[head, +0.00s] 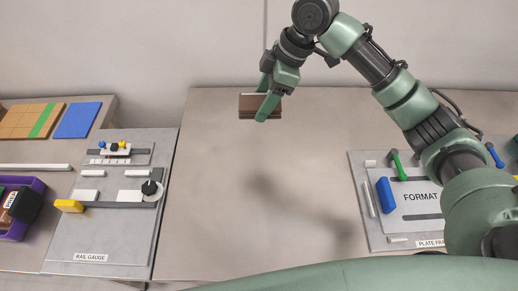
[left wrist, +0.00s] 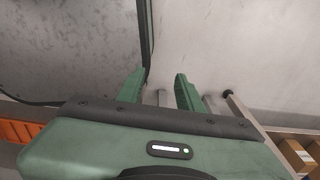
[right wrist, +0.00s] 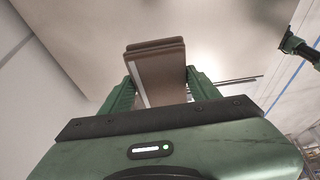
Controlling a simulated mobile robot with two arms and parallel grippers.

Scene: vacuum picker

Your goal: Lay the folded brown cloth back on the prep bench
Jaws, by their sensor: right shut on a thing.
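The folded brown cloth (head: 246,103) is between the fingers of my right gripper (head: 268,98), near the far edge of the bench in the head view. In the right wrist view the cloth (right wrist: 158,70) sits between both fingers of the right gripper (right wrist: 160,95), and its layered fold shows at the far end. The prep bench (head: 230,210) lies below, with shadows on its bare top. I cannot tell the exact height of the cloth above it. My left gripper (left wrist: 160,90) shows only in the left wrist view, with its fingers apart and nothing between them.
A rail gauge board (head: 90,235) stands at the left and a plate frame board (head: 375,235) at the right. A purple bin (head: 35,187), a blue mat (head: 78,120) and a wooden board (head: 25,118) are at the far left. The middle of the bench is clear.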

